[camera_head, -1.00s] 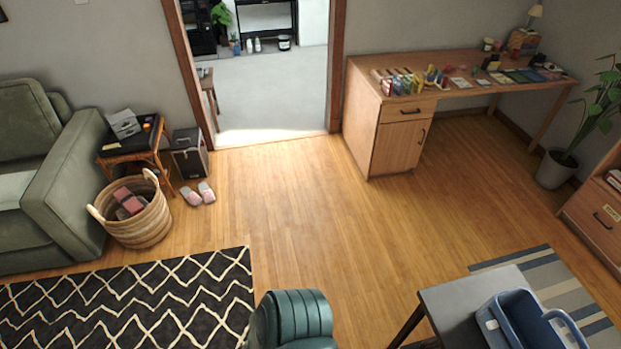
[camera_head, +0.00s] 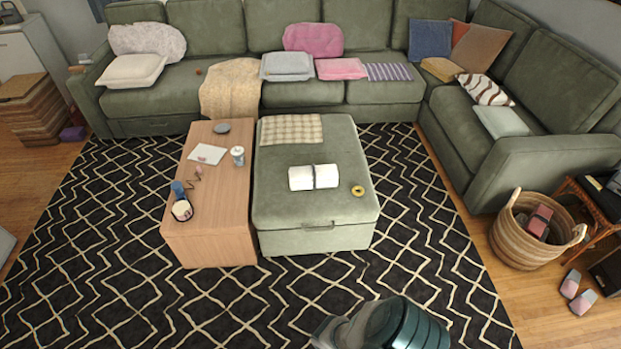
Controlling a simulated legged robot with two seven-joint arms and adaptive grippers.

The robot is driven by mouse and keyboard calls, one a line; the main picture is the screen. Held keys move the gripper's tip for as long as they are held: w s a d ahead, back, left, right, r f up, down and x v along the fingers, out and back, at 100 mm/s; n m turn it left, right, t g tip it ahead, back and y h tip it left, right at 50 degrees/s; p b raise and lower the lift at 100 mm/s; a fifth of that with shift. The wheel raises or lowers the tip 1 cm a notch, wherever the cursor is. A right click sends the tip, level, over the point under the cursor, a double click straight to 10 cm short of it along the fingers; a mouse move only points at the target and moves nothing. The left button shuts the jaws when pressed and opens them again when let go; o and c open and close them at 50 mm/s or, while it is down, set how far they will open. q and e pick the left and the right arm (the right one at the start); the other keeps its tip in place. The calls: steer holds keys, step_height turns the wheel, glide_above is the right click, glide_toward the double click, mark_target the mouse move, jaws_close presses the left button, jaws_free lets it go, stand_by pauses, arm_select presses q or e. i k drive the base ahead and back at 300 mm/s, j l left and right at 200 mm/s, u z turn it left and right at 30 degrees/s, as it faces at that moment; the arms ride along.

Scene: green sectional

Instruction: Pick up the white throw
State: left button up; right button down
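A white rolled bundle with a dark band around its middle (camera_head: 300,178) lies on the green ottoman (camera_head: 290,215); it looks like a rolled throw. Other pale cloth items are on the sofa: a white folded or cushion-like piece (camera_head: 133,71) at the left end, a cream throw (camera_head: 231,88) draped over the seat and front, and a pale flat piece (camera_head: 500,121) on the right section. I cannot tell for sure which one is the white throw. Neither gripper is in view; only a teal and grey part of my own body shows at the bottom edge.
A wooden coffee table (camera_head: 215,220) with cups and paper stands against the ottoman's left side. A wicker basket (camera_head: 515,247) stands at the right. The patterned rug (camera_head: 250,310) is clear in front of the ottoman.

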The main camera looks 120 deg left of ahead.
mark_target(312, 177)
steer(key=u, duration=4)
steer(key=i+l, duration=0.2)
steer(key=i, duration=0.2)
